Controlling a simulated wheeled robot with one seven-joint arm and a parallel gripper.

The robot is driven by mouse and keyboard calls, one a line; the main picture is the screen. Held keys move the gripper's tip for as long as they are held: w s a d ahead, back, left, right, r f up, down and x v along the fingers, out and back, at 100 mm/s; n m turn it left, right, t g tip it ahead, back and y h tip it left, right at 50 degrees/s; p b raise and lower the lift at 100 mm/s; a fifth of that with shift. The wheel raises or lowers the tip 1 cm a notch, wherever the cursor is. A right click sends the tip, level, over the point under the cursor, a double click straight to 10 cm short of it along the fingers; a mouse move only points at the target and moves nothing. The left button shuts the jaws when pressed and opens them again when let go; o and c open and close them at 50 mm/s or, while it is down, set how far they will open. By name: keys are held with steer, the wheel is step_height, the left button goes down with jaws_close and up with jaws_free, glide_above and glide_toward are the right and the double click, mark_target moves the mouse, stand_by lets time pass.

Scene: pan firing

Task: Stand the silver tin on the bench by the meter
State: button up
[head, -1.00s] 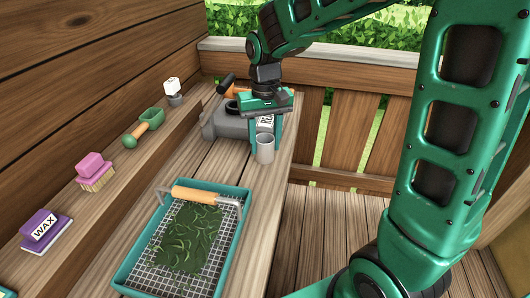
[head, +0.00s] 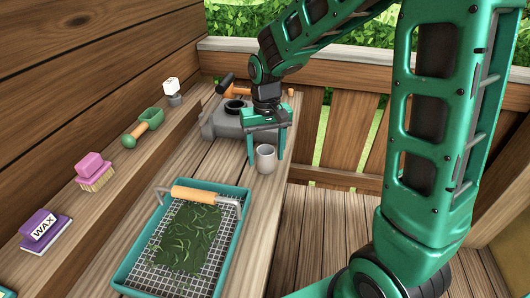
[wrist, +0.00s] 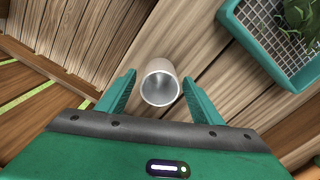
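The silver tin (head: 265,159) is a small pale grey cup with an open top. It stands upright on the bench (head: 218,160), near its right edge, in front of a grey device (head: 216,122) with a black ring on top. I cannot tell for sure that this device is the meter. My gripper (head: 266,160) points down over the tin with its fingers spread. In the wrist view the tin (wrist: 160,84) sits between the two fingertips (wrist: 159,92), with a gap on each side. The tin appears empty.
A teal tray (head: 133,238) with mesh, green leaves and an orange-handled tool (head: 200,195) lies nearer on the bench. A ledge on the left holds a purple wax block (head: 42,230), a pink brush (head: 93,170) and a green scoop (head: 147,128). The bench drops off to the right.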

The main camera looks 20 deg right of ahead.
step_height(320, 180, up, 12)
steer(key=shift+r, duration=0.15)
stand_by(0.7)
steer(key=s+d+f+m, duration=0.2)
steer(key=s+d, duration=0.6)
steer(key=s, duration=0.5)
steer(key=s+d+f+m, duration=0.3)
steer(key=s+d, duration=0.6)
steer(key=s, duration=0.4)
steer(key=shift+s+d+f, duration=0.25)
steer(key=shift+s+f, duration=0.1)
steer(key=shift+f, duration=0.1)
